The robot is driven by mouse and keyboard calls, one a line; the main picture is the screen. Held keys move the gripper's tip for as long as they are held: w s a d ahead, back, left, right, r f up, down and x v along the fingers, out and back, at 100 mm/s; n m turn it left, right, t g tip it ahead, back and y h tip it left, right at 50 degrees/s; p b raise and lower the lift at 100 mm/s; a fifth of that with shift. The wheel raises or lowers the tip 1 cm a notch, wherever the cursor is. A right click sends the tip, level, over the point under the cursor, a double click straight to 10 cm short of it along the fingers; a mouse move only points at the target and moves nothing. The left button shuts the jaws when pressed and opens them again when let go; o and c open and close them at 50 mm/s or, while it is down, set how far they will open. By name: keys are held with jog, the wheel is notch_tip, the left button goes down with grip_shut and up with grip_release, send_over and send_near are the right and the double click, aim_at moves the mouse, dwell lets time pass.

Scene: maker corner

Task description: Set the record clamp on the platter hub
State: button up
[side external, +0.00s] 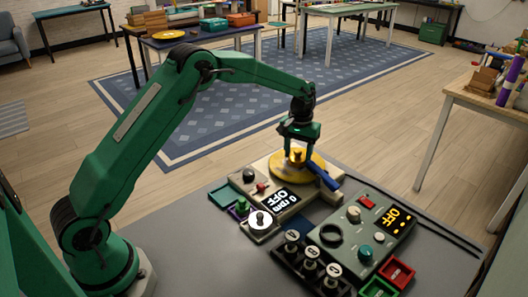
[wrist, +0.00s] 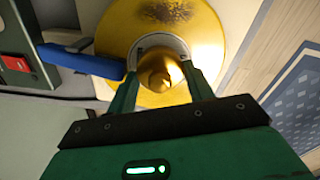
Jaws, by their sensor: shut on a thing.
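The turntable's yellow platter (side external: 277,171) lies under my gripper (side external: 297,156) in the side view; it also shows in the wrist view (wrist: 112,38). My gripper points down with its green fingers over the middle of the platter. It is shut on the gold record clamp (wrist: 156,72), whose rounded top shows between the fingers in the wrist view. A pale ring surrounds the clamp there. The platter hub is hidden beneath the clamp and fingers, and I cannot tell whether the clamp touches it.
A blue tonearm (side external: 323,175) reaches close beside my fingers. The turntable display (side external: 281,199) reads "0 rpm OFF". A control box (side external: 362,226), a dark rack (side external: 297,262) with several white-topped pieces and small red and green trays (side external: 397,272) stand in front.

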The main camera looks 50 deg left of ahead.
jog(key=o, duration=1.1)
jog(key=shift+o, duration=0.6)
jog(key=shift+d, duration=0.15)
jog(key=shift+w+r, duration=0.1)
jog(key=c, duration=0.3)
jog(key=shift+o, duration=0.7)
jog(key=shift+r, duration=1.35)
jog(key=shift+o, duration=1.3)
jog(key=shift+r, duration=2.1)
